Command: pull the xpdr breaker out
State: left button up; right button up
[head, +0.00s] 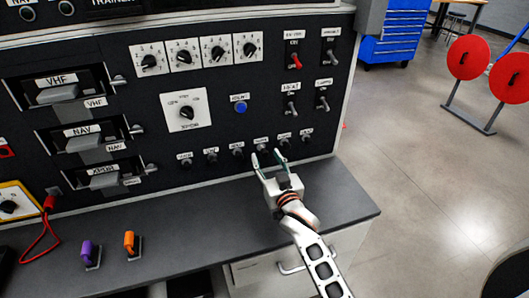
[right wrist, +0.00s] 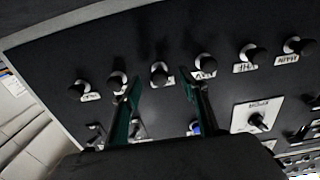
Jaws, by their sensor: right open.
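A row of black breaker knobs with small white labels runs along the bottom of the black panel (head: 222,85). The labels are too small to read surely in the head view, so I cannot tell which is xpdr. My right gripper (head: 267,155) is open in front of the right half of the row, fingers pointing at the panel. In the right wrist view its two green-edged fingers (right wrist: 160,80) stand on either side of one knob (right wrist: 159,72), with a blurred label. I cannot tell whether they touch it. My left gripper is not in view.
Above the row are a rotary selector (head: 186,111), a blue button (head: 240,107) and several toggle switches. A grey desk (head: 190,232) below bears a purple-handled part (head: 88,250) and an orange-handled part (head: 130,242). Open floor lies right of the desk.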

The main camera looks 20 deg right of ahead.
jog(key=s+p, duration=0.2)
jog(key=s, duration=0.3)
jog(key=shift+s+d, duration=0.15)
dwell(0.6)
